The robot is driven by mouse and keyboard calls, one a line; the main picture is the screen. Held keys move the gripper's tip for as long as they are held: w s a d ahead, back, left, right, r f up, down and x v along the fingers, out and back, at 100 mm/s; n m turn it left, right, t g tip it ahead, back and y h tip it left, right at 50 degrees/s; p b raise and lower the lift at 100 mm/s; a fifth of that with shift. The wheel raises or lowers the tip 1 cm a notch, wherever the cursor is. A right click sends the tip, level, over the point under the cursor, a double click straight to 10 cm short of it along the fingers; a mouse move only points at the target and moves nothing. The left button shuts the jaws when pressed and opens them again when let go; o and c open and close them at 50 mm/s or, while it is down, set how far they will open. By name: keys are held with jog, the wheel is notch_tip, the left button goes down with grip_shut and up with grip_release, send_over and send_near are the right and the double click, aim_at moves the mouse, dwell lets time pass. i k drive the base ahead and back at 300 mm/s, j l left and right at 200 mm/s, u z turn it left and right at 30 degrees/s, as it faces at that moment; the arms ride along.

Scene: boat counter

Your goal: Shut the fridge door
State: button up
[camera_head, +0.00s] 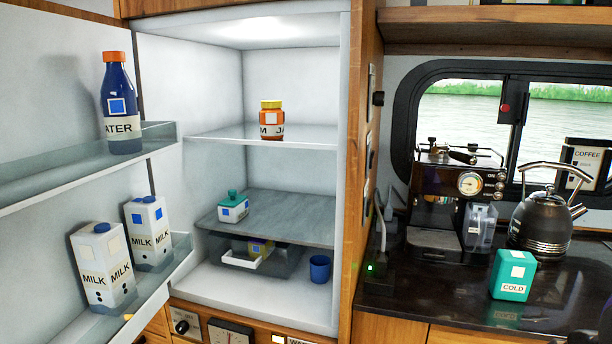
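The fridge (343,215) stands open in the middle left of the head view, its lit white inside facing me. Its door (45,65) is swung wide open to the left, with its inner side and shelves showing. A blue water bottle (122,108) with an orange cap stands on the upper door shelf (60,170). Two milk cartons, a front one (103,268) and a rear one (148,234), stand on the lower door shelf. The door's outer side is hidden. My gripper is not in view.
Inside the fridge are a jam jar (272,120), a teal-lidded tub (233,208) and a blue cup (320,268). On the dark counter (440,295) at right stand a coffee machine (452,200), a kettle (541,222) and a teal COLD box (513,275).

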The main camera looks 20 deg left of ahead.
aim_at(60, 176)
jog(key=k+j, duration=0.1)
jog(key=j, duration=0.4)
jog(key=k+j, duration=0.15)
jog(key=j, duration=0.3)
jog(key=k+j, duration=0.1)
jog(key=j, duration=0.4)
jog(key=k+j, duration=0.15)
jog(key=j, duration=0.35)
jog(key=k+j, duration=0.1)
jog(key=j, duration=0.35)
jog(key=k+j, duration=0.15)
jog(key=j, duration=0.35)
jog(key=k+j, duration=0.1)
jog(key=j, duration=0.4)
jog(key=k+j, duration=0.15)
jog(key=j, duration=0.3)
jog(key=i+j+u, duration=0.2)
jog(key=l, duration=0.15)
jog(key=k+z, duration=0.2)
jog(key=k, duration=0.05)
